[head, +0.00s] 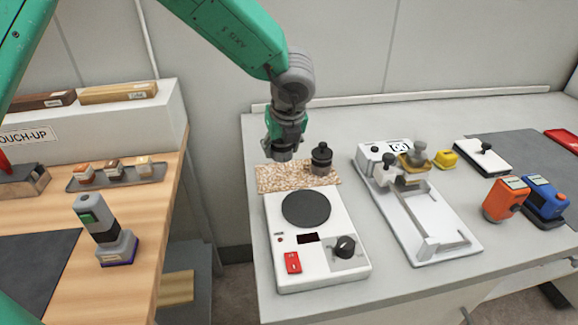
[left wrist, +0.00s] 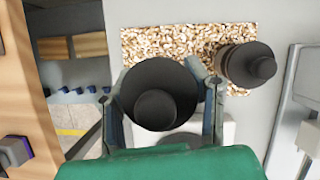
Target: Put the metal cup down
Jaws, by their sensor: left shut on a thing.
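My left gripper (head: 284,146) is shut on a dark, round metal cup (left wrist: 180,82), held between its two fingers in the left wrist view. In the head view, the cup is mostly hidden by the gripper, and only a grey part shows beneath it. The gripper is at the far left part of a speckled cork-like mat (head: 270,184). I cannot tell whether the cup touches anything below. A similar dark, knobbed vessel (head: 321,160) stands upright on the mat, just right of the gripper; it also shows in the left wrist view (left wrist: 247,66). My right gripper is not in view.
A white hot plate (head: 316,257) with a black disc stands in front of the mat. A white coater frame (head: 432,240) is to the right. Orange (head: 505,199) and blue (head: 545,200) devices stand farther right. A gap separates this bench from the wooden table (head: 170,215).

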